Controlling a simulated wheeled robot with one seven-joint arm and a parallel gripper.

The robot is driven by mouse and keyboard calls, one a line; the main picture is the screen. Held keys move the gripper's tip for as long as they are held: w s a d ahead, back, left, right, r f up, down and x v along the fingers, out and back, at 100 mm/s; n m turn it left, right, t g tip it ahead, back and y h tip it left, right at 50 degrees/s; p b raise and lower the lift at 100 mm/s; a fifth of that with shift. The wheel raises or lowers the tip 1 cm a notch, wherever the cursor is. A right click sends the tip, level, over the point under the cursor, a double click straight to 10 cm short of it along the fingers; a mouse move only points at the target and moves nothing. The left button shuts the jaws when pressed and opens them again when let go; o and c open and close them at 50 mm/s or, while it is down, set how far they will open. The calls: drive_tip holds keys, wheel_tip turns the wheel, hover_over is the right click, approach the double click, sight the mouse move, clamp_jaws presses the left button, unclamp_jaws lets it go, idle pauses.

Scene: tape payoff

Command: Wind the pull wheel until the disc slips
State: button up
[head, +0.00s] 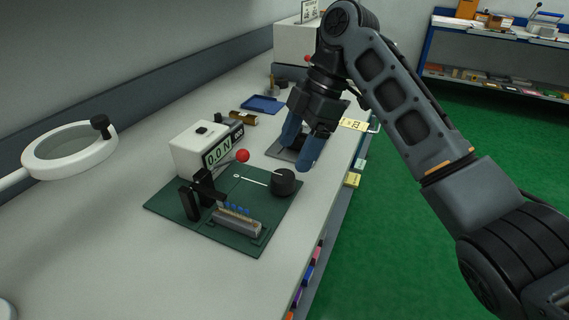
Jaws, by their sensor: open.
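The pull wheel appears to be the black round knob (283,182) at the right corner of a dark green base plate (164,207) on the bench. A thin white line runs from near it toward the middle of the plate. A white box with a display (195,153) reading 0.0 N stands at the plate's back. A red ball (242,156) sits on a lever beside it. A black bracket (190,203) and a grey block (236,222) are at the front; I cannot make out the disc. My gripper (301,150), with blue fingers, is open and empty, above and behind the knob.
A ring magnifier lamp (70,148) stands at the left. A blue tray (262,104) and a brass-coloured cylinder (243,117) lie farther back. A grey plate (279,152) lies under my gripper.

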sight(284, 175)
drive_tip(key=x, duration=0.6)
drive_tip(key=c, duration=1)
drive_tip(key=shift+r, duration=0.1)
